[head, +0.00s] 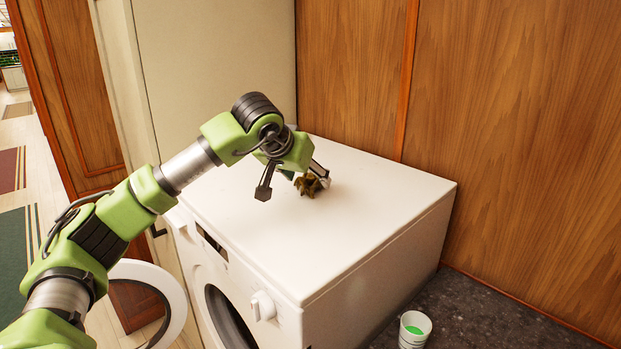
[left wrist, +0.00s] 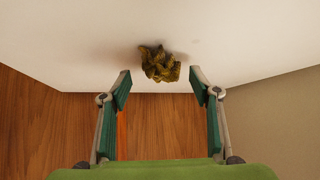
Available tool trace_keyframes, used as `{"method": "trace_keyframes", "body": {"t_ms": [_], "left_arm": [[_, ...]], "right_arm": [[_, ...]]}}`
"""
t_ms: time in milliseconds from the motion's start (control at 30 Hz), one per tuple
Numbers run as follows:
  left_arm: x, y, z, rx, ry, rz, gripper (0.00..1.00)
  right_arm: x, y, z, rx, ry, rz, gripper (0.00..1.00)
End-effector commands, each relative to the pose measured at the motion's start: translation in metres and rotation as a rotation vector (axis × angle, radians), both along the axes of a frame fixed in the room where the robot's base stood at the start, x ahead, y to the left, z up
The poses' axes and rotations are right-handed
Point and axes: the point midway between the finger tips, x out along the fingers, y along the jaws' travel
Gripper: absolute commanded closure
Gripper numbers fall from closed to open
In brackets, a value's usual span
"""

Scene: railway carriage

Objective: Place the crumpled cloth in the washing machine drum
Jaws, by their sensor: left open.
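The crumpled cloth (head: 308,185) is a small olive-brown bundle on the white top of the washing machine (head: 370,215). In the left wrist view the cloth (left wrist: 160,64) lies just beyond and between the fingertips. My left gripper (head: 293,188) is open above the machine top, close to the cloth, with one finger on each side; it also shows in the left wrist view (left wrist: 160,85). The machine's round door (head: 160,290) stands open to the left. The drum opening (head: 228,318) is dark and partly cut off by the frame's lower edge. My right gripper is not in view.
A wooden wall (head: 520,130) stands behind and right of the machine. A pale cabinet (head: 220,60) stands at its back left. A white cup with green inside (head: 415,328) is on the dark surface to the right. Most of the machine top is clear.

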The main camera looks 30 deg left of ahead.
Motion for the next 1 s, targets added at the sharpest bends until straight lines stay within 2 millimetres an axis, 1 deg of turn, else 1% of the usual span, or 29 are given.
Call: {"method": "trace_keyframes", "body": {"t_ms": [33,133,400,433,467,500,567,600,1000], "left_arm": [[0.005,0.0,-0.003,-0.001,0.003,0.001,0.43],[0.013,0.0,-0.012,-0.002,0.002,0.0,0.43],[0.016,0.001,-0.015,-0.001,-0.002,0.001,0.43],[0.016,0.001,-0.015,-0.001,-0.002,0.001,0.46],[0.016,0.001,-0.015,-0.001,-0.002,0.001,0.54],[0.016,0.001,-0.015,-0.001,-0.002,0.001,0.64],[0.016,0.001,-0.015,-0.001,-0.001,0.001,0.8],[0.016,0.001,-0.015,-0.001,-0.001,0.001,0.82],[0.016,0.001,-0.013,-0.001,-0.001,0.001,0.82]], "right_arm": [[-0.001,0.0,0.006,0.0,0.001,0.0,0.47],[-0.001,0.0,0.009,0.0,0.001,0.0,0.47],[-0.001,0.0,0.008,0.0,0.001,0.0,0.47],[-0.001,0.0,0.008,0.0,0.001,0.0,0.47],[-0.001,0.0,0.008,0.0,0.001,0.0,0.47],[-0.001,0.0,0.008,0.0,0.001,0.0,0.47],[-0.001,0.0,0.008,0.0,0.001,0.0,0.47],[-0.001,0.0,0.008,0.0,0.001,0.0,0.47],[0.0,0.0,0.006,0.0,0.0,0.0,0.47]]}}
